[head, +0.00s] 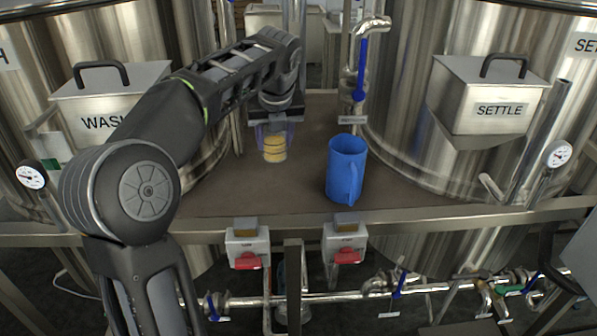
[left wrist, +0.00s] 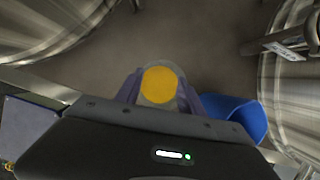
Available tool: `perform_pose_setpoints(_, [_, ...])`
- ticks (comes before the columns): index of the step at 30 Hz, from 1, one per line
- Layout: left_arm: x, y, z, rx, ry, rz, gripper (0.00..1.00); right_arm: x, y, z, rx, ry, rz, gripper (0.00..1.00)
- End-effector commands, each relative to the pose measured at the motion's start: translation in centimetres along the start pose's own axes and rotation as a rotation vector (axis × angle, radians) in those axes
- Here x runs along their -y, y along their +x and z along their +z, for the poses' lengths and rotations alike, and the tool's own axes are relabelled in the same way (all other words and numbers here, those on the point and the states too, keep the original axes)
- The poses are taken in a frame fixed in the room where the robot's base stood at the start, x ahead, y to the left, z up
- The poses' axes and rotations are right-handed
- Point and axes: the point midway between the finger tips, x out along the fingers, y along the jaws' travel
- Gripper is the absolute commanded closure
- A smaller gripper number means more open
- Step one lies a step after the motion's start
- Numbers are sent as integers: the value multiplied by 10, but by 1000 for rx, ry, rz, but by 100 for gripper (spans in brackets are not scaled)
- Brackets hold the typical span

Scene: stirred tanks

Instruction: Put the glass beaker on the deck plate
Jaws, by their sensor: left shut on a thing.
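The glass beaker (head: 274,150), clear with yellow contents, is upright over the brown deck plate (head: 228,190) between the tanks. My left gripper (head: 274,136) reaches down from above and is shut on the beaker. In the left wrist view the beaker's round yellow top (left wrist: 159,85) shows between the two purple-grey fingers (left wrist: 160,92). The beaker's base looks at or very near the plate; I cannot tell if it touches. My right gripper is not in view.
A blue jug (head: 345,170) stands on the plate to the right of the beaker. A pipe with a blue-handled valve (head: 361,75) is behind it. Large steel tanks (head: 400,130) flank the plate. Switch boxes with red handles (head: 248,250) hang at the front edge.

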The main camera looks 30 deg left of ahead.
Motion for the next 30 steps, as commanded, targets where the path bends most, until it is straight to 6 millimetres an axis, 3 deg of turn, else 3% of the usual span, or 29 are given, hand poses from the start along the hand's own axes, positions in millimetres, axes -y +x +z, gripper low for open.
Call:
perform_pose_setpoints(8, [0, 3, -1, 0, -1, 1, 100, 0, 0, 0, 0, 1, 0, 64])
perform_pose_setpoints(20, [0, 56, -23, -1, -2, 2, 100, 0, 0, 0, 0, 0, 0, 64])
perform_pose_setpoints(30, [0, 60, -24, 0, -3, 1, 100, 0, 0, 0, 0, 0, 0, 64])
